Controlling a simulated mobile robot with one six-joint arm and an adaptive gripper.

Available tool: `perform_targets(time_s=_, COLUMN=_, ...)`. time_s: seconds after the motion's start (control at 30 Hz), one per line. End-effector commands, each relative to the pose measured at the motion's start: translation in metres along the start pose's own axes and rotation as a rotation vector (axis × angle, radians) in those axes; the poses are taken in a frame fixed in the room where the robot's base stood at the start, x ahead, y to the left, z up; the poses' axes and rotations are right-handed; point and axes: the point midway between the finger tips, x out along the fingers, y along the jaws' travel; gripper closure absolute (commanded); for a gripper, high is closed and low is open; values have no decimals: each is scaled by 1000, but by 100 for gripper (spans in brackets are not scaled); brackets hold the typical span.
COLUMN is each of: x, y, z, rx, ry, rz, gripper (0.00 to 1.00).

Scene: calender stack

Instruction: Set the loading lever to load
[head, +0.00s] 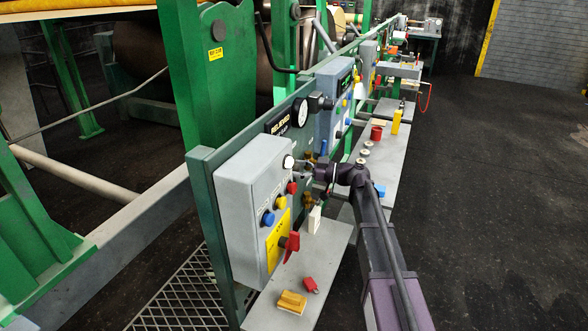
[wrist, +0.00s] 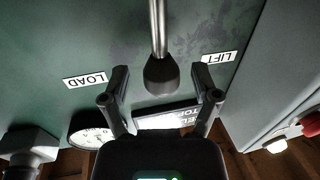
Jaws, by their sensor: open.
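The loading lever is a metal rod (wrist: 158,28) with a dark knob (wrist: 160,74) in the wrist view. The knob lies between the LOAD label (wrist: 86,80) on the left and the LIFT label (wrist: 219,58) on the right, near neither. My gripper (wrist: 164,98) is open, with one finger on each side below the knob and gaps on both sides. I see no grip on it. In the head view my gripper (head: 304,166) is beside the green panel, by the grey control box. I cannot make out the lever there.
The grey control box (head: 237,187) with coloured buttons and a red switch stands close by. A pressure gauge (head: 300,111) and a black sign (head: 288,128) are on the panel. Below, a grey shelf (head: 327,246) holds small items. Dark floor (head: 497,205) is clear at right.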

Motion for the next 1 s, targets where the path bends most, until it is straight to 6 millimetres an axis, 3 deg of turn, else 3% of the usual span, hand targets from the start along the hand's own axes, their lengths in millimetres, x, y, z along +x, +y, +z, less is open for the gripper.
perform_targets(time_s=0.43, x=6, y=0, z=0, rx=0, ry=0, rz=1, gripper=21)
perform_targets(time_s=0.7, x=6, y=0, z=0, rx=0, ry=0, rz=1, gripper=100)
perform_targets(time_s=0.77, x=6, y=0, z=0, rx=0, ry=0, rz=1, gripper=100)
perform_targets(time_s=0.8, x=15, y=-2, z=0, rx=0, ry=0, rz=-3, gripper=100)
perform_targets(time_s=1.0, x=11, y=-1, z=0, rx=4, ry=1, rz=-5, gripper=100)
